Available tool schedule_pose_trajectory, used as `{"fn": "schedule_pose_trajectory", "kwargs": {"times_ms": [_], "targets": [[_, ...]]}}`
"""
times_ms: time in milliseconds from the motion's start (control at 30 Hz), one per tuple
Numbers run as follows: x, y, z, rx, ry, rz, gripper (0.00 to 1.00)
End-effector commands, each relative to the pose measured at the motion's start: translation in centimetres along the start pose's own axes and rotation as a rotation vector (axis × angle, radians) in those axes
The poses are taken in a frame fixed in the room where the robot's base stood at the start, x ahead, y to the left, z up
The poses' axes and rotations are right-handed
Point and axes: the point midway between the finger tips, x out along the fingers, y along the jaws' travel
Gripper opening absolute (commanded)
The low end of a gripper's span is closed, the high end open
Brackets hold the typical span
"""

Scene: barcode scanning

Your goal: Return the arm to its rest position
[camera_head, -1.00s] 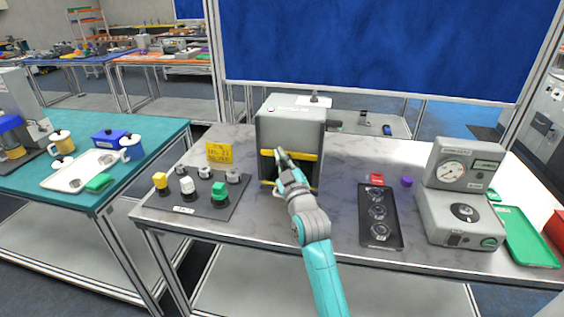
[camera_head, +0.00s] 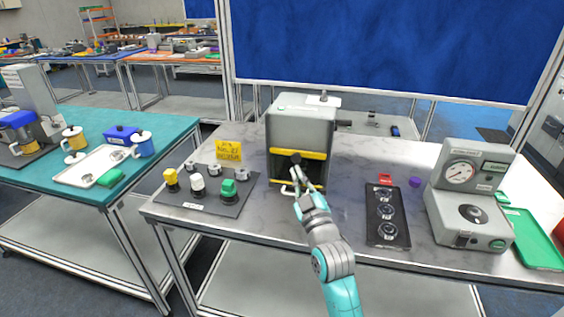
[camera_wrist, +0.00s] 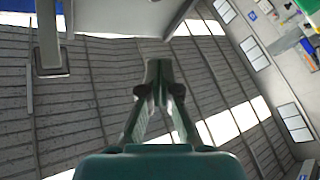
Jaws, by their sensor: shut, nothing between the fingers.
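My gripper (camera_head: 295,186) is in front of the grey box-shaped machine (camera_head: 306,112) on the marble-topped table. It is shut and empty. In the head view its tip overlaps the machine's lower front opening; I cannot tell whether it touches. A yellow bar (camera_head: 297,153) with a dark knob crosses the machine's front. In the wrist view my gripper (camera_wrist: 159,68) points up towards the ceiling, its fingertips together. My teal and grey arm reaches up from the bottom of the head view.
Left of the machine is a dark board (camera_head: 228,208) with coloured knobs and a yellow sign (camera_head: 228,150). To the right are a black tray (camera_head: 374,234) with round parts, a gauge device (camera_head: 470,215) and a green tray (camera_head: 535,243). A teal table (camera_head: 170,125) stands at left.

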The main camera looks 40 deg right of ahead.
Motion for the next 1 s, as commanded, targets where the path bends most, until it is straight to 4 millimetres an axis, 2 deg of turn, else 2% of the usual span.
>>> {"fn": "schedule_pose_trajectory", "kwargs": {"times_ms": [267,367,433,567,700,1000], "targets": [[-0.3,-0.1,0.1,0.001,-0.001,-0.001,0.0],[-1.1,-0.8,0.5,0.012,-0.008,-0.011,0.0],[-2.5,-1.9,1.1,0.028,-0.019,-0.027,0.0],[-6.5,-4.6,2.5,0.077,-0.049,-0.069,0.0],[-11.7,-7.3,3.8,0.133,-0.085,-0.118,0.0],[-22.8,-11.1,5.3,0.246,-0.167,-0.222,0.0]]}}
